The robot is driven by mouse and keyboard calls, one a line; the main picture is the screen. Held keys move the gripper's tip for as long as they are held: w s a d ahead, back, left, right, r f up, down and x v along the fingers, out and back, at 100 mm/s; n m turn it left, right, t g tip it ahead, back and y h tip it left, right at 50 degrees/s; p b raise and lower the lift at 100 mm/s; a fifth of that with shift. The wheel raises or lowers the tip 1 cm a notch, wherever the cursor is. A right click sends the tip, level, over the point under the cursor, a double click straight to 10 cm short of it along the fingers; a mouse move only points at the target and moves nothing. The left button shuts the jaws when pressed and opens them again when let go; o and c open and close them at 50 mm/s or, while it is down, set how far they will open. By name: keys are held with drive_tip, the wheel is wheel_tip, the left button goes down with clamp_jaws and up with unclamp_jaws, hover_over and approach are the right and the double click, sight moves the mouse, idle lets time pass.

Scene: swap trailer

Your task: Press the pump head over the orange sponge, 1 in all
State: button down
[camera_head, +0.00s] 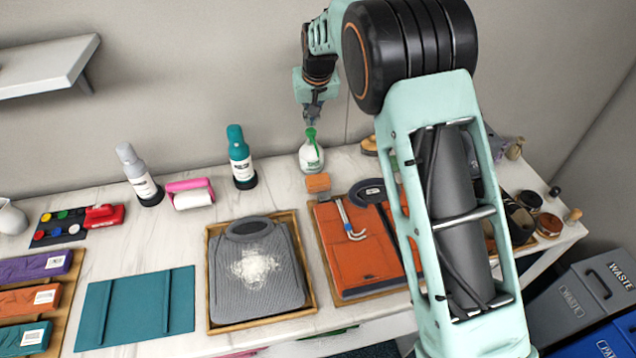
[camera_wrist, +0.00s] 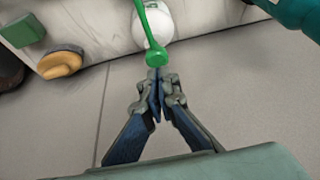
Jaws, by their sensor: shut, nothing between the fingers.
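The pump bottle (camera_head: 311,156) is white with a green pump head (camera_head: 310,133) and stands upright at the back of the table. The orange sponge (camera_head: 318,183) lies on the table just in front of it. My gripper (camera_head: 313,118) is shut and empty, pointing down right above the pump head. In the wrist view the closed fingertips (camera_wrist: 160,76) are at the edge of the green pump head (camera_wrist: 157,56), with the white bottle (camera_wrist: 162,22) beyond. I cannot tell whether they touch. The sponge is not clearly seen in the wrist view.
A teal bottle (camera_head: 241,160) and a grey bottle (camera_head: 139,176) stand to the left, with a pink lint roller (camera_head: 190,193) between them. A wooden tray (camera_head: 213,290) holds a grey item with white powder. An orange case (camera_head: 357,262) lies right of it. My arm hides the table's right part.

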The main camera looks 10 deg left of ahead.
sight(311, 130)
drive_tip(key=shift+f, duration=0.1)
drive_tip(key=shift+s+f+b, duration=0.1)
drive_tip(key=shift+f+b, duration=1.15)
drive_tip(key=shift+f, duration=0.4)
drive_tip(key=shift+r, duration=0.15)
drive_tip(key=shift+r+p, duration=0.95)
drive_tip(key=shift+r, duration=0.45)
wheel_tip(311, 130, up, 6)
drive_tip(key=p, duration=0.3)
drive_tip(key=shift+p, duration=0.3)
drive_tip(key=shift+r, duration=0.1)
